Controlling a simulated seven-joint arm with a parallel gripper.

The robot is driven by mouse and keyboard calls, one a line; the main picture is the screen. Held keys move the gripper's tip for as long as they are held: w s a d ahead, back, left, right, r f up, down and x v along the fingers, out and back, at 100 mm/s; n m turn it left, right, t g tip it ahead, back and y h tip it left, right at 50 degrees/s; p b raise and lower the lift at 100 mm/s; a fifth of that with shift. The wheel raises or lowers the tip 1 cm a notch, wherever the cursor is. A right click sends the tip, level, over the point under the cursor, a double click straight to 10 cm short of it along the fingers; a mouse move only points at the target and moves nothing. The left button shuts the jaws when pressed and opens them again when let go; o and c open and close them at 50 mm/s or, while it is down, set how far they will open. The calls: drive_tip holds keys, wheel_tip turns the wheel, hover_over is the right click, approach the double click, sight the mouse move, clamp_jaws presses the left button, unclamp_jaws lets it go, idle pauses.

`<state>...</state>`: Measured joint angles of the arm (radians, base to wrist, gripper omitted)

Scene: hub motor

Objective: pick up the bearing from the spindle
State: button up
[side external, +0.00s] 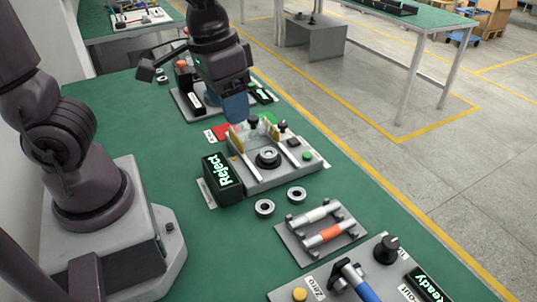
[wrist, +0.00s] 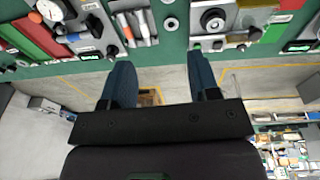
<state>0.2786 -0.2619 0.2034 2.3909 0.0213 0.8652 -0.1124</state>
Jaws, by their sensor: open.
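The spindle (side external: 268,158) stands on a grey test station with a "Reject" display. A dark ring-shaped bearing (side external: 268,153) appears to sit around it; how far it is seated cannot be told. My gripper (side external: 236,108) is above the back left part of the station, up and to the left of the spindle. In the wrist view my gripper (wrist: 160,62) has its two blue fingers wide apart with nothing between them.
Two loose rings, one at left (side external: 264,207) and one at right (side external: 296,194), lie on the green mat before the station. A rack (side external: 322,232) with white and orange-banded rods is nearer the camera. The "Reject" display (side external: 222,178) rises beside the station.

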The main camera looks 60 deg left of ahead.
drive_tip(key=w+a+f+n+g+y, duration=0.2)
drive_tip(key=w+f+n+y, duration=0.1)
drive_tip(key=w+f+n, duration=0.5)
drive_tip(key=n+t+y, duration=0.1)
drive_tip(key=n+y, duration=0.1)
drive_tip(key=n, duration=0.6)
approach(268, 153)
drive_tip(key=x, duration=0.8)
drive_tip(key=shift+d+f, duration=0.15)
drive_tip(key=shift+f, duration=0.05)
drive_tip(key=c, duration=0.7)
drive_tip(key=shift+c, duration=0.2)
drive_tip(key=shift+r, duration=0.2)
